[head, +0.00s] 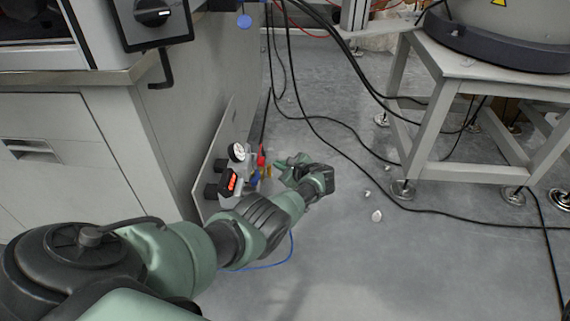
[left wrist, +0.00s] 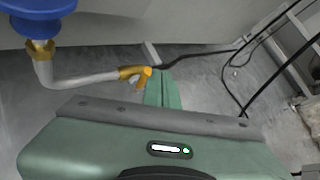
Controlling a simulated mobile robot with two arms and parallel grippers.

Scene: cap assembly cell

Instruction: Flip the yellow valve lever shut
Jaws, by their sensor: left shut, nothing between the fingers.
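In the left wrist view, a yellow piece (left wrist: 133,74) sits at the end of a bent grey pipe (left wrist: 85,81); it looks like the valve lever, but its position is hard to tell. My left gripper (left wrist: 162,78) is shut and empty, its green fingers just right of the yellow piece; whether they touch cannot be told. In the head view, my left gripper (head: 284,163) is low beside the panel fittings, where a small yellow part (head: 268,171) shows. My right gripper is not in view.
A panel (head: 213,150) leaning by the cabinet carries a round gauge (head: 237,152), a red-lit display (head: 231,182) and a red handle (head: 261,157). A blue round part (left wrist: 35,8) is above the pipe. Black cables (head: 330,122) cross the floor near a metal stand (head: 450,165).

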